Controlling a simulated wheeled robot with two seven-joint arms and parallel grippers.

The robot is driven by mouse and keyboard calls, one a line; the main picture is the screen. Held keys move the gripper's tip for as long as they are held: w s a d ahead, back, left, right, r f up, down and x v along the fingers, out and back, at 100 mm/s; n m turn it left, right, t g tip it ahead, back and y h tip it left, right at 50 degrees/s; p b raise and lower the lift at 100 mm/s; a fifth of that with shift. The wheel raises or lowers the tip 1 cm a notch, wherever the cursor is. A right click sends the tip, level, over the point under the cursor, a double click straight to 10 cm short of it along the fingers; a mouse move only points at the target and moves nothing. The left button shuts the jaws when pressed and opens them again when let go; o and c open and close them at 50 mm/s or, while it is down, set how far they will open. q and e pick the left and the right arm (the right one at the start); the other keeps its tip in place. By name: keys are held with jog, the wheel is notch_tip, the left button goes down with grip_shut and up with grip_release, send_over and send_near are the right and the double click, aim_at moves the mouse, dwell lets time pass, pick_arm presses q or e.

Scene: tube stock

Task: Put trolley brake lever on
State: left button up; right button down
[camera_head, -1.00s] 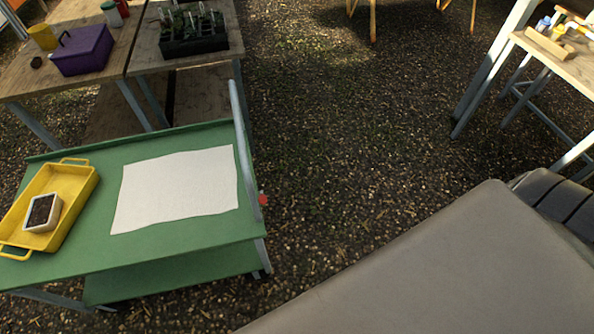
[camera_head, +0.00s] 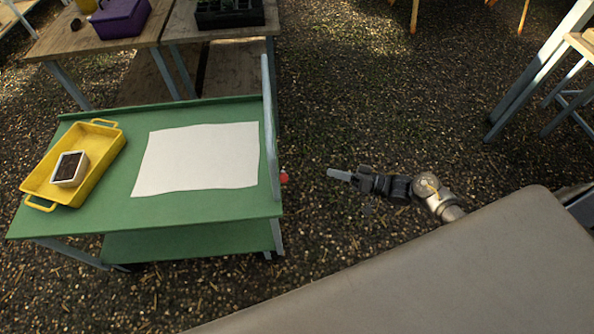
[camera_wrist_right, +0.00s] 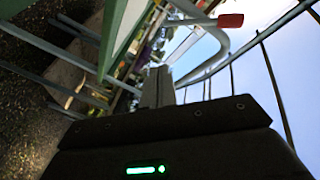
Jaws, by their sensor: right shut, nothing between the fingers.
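The green trolley (camera_head: 95,228) stands at the left in the head view, with a grey upright handle frame (camera_head: 270,130) on its right end. The brake lever's red knob (camera_head: 284,178) sticks out at that end, beside the frame. It also shows in the right wrist view as a red tip (camera_wrist_right: 231,20) on a grey arm, near the top. My right gripper (camera_head: 338,174) is to the right of the red knob, apart from it, pointing left at it. Its fingers (camera_wrist_right: 158,86) are shut and empty. My left gripper is not in view.
A yellow tray (camera_head: 98,180) with a small white container (camera_head: 70,168) and a white sheet (camera_head: 197,160) lie on the trolley top. Wooden tables (camera_head: 165,22) stand behind it. A grey surface (camera_head: 430,270) fills the lower right. The gravel between is clear.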

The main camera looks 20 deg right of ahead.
aim_at(283, 175)
notch_tip(283, 175, up, 10)
jog(key=s+a+n+g+y, duration=0.1)
jog(key=n+g+y, duration=0.1)
jog(key=g+y, duration=0.1)
jog(key=shift+s+y, duration=0.4)
jog(key=shift+y, duration=0.2)
jog(key=w+a+f+p, duration=0.1)
jog(key=a+p, duration=0.3)
jog(key=a, duration=0.7)
jog(key=shift+w+a, duration=0.25)
jog(key=shift+w, duration=0.2)
